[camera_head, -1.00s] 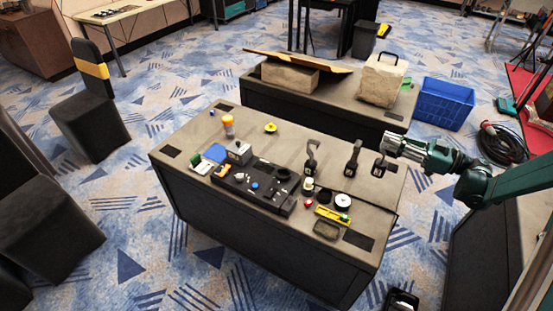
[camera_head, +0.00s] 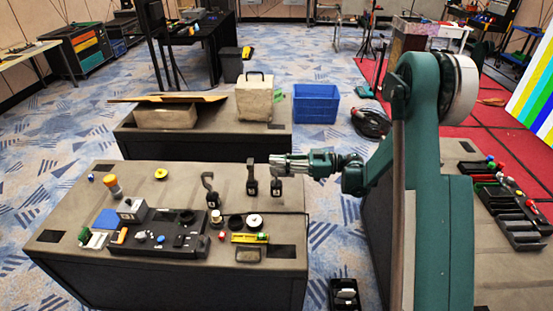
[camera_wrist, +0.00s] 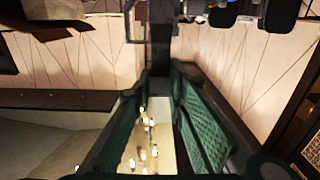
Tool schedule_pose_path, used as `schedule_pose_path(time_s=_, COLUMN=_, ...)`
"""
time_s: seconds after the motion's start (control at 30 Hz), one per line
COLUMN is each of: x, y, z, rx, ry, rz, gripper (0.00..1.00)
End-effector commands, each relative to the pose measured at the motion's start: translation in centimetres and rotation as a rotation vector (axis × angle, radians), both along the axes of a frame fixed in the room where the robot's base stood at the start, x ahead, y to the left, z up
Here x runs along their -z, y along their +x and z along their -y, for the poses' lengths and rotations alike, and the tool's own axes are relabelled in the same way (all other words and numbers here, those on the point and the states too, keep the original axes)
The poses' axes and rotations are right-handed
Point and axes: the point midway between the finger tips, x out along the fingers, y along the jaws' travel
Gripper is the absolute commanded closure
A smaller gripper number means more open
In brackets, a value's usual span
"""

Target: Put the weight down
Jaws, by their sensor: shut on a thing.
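My gripper (camera_head: 274,164) reaches in from the right over the far right part of the near grey table (camera_head: 130,180) in the head view. It is shut on the upper end of a small black weight (camera_head: 277,188) that hangs or stands upright below it. I cannot tell whether the weight's underside touches the table. Two similar dark upright pieces with handles, one in the middle (camera_head: 252,182) and one at the left (camera_head: 212,198), stand to its left. In the wrist view the green fingers (camera_wrist: 160,115) show, but the weight is not clear between them.
A black tray (camera_head: 150,246) of small parts, a yellow level (camera_head: 250,238) and an orange-topped cylinder (camera_head: 113,186) are on the near table. A blue crate (camera_head: 316,105) is on the floor. Table behind the dark pieces is clear.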

Motion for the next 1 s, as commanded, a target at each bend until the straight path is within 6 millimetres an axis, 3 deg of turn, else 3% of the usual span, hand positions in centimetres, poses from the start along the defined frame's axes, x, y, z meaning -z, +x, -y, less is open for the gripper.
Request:
schedule_pose_path(time_s=0.4, x=0.2, y=0.0, z=0.0, rx=0.000, ry=0.001, rz=0.000, gripper=1.00)
schedule_pose_path(time_s=0.8, x=3.4, y=0.0, z=0.0, rx=0.000, ry=0.001, rz=0.000, gripper=1.00)
schedule_pose_path(time_s=1.0, x=3.7, y=0.0, z=0.0, rx=0.000, ry=0.001, rz=0.000, gripper=1.00)
